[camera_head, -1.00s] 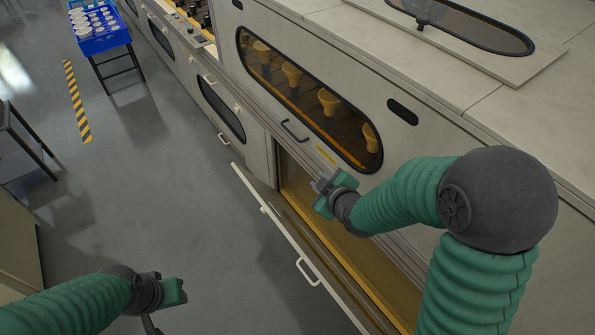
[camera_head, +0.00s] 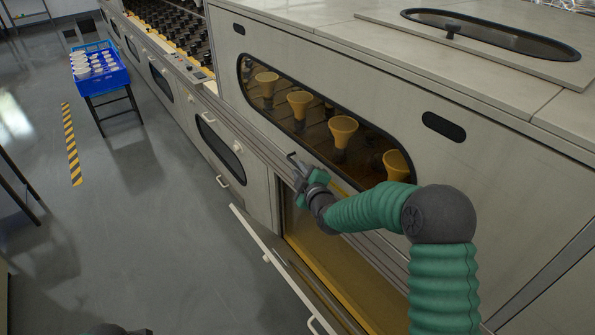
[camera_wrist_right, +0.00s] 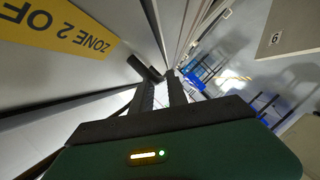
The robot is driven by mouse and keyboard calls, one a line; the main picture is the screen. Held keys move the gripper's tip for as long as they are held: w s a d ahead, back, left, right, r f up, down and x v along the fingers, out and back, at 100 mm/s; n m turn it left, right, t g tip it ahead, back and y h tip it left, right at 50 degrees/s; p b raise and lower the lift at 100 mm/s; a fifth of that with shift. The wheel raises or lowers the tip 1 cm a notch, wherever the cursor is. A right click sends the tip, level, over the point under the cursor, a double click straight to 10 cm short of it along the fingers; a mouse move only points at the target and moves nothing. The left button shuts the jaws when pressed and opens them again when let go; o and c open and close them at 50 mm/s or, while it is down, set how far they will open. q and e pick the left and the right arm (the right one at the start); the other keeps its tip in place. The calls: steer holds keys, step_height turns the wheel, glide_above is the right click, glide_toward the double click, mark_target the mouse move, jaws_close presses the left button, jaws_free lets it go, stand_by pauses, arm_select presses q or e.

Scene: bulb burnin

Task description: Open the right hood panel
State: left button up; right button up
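The hood panel (camera_head: 375,130) is a pale upright panel with a long dark oval window (camera_head: 318,118); it appears closed. Its dark handle (camera_head: 292,158) is at the window's lower left, partly hidden by my right gripper (camera_head: 300,174). In the right wrist view the dark handle bar (camera_wrist_right: 143,68) lies just beyond the tips of my right gripper (camera_wrist_right: 160,80). The fingers stand apart with a gap between them; I cannot tell whether they touch the bar. Only a dark sliver of my left gripper (camera_head: 118,330) shows at the bottom edge.
Below the hood, a lower panel (camera_head: 262,245) with a pale handle stands swung out over the floor beside a yellow-edged opening (camera_head: 325,255). A yellow label (camera_wrist_right: 60,32) is near the handle. A blue crate (camera_head: 110,79) is on a stand far left.

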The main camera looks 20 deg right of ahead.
steer(key=shift+x, duration=1.4)
jaws_close()
steer(key=shift+s+f, duration=0.1)
steer(key=shift+f, duration=0.1)
